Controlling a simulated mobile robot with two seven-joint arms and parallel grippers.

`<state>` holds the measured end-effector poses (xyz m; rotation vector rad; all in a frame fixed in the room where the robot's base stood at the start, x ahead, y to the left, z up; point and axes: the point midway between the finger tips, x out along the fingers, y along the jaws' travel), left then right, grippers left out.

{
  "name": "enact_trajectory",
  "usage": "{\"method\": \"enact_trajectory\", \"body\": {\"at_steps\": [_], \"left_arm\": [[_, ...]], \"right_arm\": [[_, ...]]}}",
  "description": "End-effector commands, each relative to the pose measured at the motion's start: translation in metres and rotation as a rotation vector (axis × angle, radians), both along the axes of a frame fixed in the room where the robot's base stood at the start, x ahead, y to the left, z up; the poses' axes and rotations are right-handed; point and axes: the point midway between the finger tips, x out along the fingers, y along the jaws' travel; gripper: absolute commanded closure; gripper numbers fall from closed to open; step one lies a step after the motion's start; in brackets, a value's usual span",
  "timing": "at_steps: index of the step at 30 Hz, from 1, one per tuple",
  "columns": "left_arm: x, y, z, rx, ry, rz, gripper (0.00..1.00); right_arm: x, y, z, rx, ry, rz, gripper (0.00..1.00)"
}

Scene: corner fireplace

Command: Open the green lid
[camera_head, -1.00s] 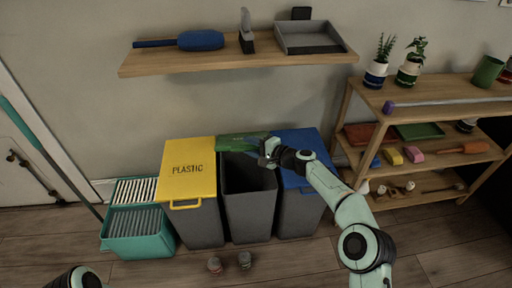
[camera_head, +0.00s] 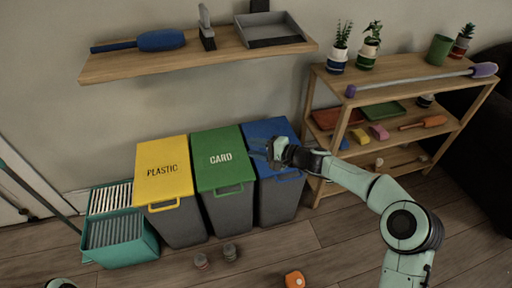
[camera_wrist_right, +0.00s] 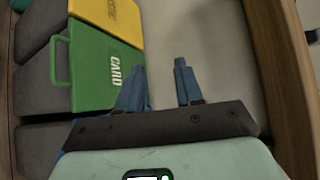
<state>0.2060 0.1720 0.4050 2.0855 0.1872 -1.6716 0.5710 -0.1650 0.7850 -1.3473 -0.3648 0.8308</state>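The green lid (camera_head: 222,158) marked CARD lies flat and closed on the middle dark grey bin, with its handle (camera_head: 229,192) at the front. The lid also shows in the right wrist view (camera_wrist_right: 104,72), left of the fingers, with its handle on its left. My right gripper (camera_head: 263,151) is over the blue lid (camera_head: 265,133), just right of the green lid. In the right wrist view its two fingers (camera_wrist_right: 160,80) are apart with nothing between them. Only a bit of my left arm shows at the bottom left edge; its fingers are out of sight.
The yellow-lidded PLASTIC bin (camera_head: 164,170) stands left of the green-lidded bin, then a teal crate (camera_head: 122,250). A wooden shelf unit (camera_head: 340,95) stands at the right. A wall shelf (camera_head: 200,62) hangs above.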

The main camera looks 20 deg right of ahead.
Motion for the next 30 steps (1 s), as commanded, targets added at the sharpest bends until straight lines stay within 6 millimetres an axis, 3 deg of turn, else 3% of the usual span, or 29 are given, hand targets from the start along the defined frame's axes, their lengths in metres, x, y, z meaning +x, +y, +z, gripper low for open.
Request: {"method": "enact_trajectory", "body": {"at_steps": [13, 17, 20, 23, 30], "left_arm": [[0.0, 0.0, 0.0, 0.0, 0.0, 0.0, 1.0], [0.0, 0.0, 0.0, 0.0, 0.0, 0.0, 1.0], [0.0, 0.0, 0.0, 0.0, 0.0, 0.0, 1.0], [0.0, 0.0, 0.0, 0.0, 0.0, 0.0, 1.0], [0.0, 0.0, 0.0, 0.0, 0.0, 0.0, 1.0]], "right_arm": [[0.0, 0.0, -0.001, -0.001, 0.002, -0.001, 0.64], [-0.005, 0.003, -0.024, -0.038, 0.042, 0.001, 0.64], [-0.018, 0.008, -0.069, -0.114, 0.12, 0.003, 0.64], [-0.042, 0.012, -0.128, -0.23, 0.216, 0.011, 0.64], [-0.132, 0.007, -0.262, -0.557, 0.405, 0.067, 0.64]]}}
